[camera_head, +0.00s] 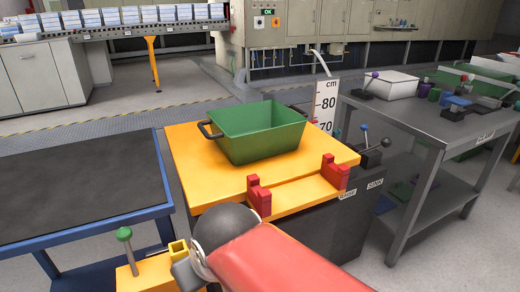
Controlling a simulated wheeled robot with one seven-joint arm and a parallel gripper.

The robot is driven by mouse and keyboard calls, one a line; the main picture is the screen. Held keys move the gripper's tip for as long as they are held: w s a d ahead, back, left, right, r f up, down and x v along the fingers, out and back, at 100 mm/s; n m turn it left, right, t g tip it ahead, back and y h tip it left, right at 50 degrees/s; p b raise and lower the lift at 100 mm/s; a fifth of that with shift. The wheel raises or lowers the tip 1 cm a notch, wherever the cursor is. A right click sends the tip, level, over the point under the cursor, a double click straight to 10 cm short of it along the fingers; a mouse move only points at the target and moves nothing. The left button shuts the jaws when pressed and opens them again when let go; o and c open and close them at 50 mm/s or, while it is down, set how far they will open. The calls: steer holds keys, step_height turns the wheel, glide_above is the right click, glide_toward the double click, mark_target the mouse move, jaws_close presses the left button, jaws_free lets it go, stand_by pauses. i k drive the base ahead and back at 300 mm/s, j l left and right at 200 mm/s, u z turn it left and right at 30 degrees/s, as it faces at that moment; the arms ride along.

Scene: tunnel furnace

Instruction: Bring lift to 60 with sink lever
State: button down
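The lift (305,197) has a yellow top and a dark body. A green bin (258,135) with dark handles sits on its top. The cm scale (325,103) behind it shows 80 and 70; the lower marks are hidden by the top. At the right side are two small levers, one with a blue knob (364,128) and one with a black knob (386,142). A "SINK" label (375,184) and a "RAISE" label (347,194) are on the body below. Which lever matches which label I cannot tell. My red arm crosses the bottom centre; my gripper's fingers do not show.
Red blocks (258,196) stand on the lift's front edge. A dark-topped blue table (80,185) is at left. A green-knobbed lever (124,235) stands on a yellow part near my arm. A grey bench (425,125) with small items is at right. Floor shows between them.

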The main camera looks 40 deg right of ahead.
mark_target(364, 128)
steer(key=z, duration=2.05)
steer(key=i+l+u, duration=0.4)
steer(key=l, duration=0.25)
steer(key=i+l+u, duration=0.2)
steer(key=i+l, duration=0.15)
steer(key=i+l+u, duration=0.2)
steer(key=l, duration=0.25)
steer(key=i+l+u, duration=0.15)
steer(key=l, duration=0.3)
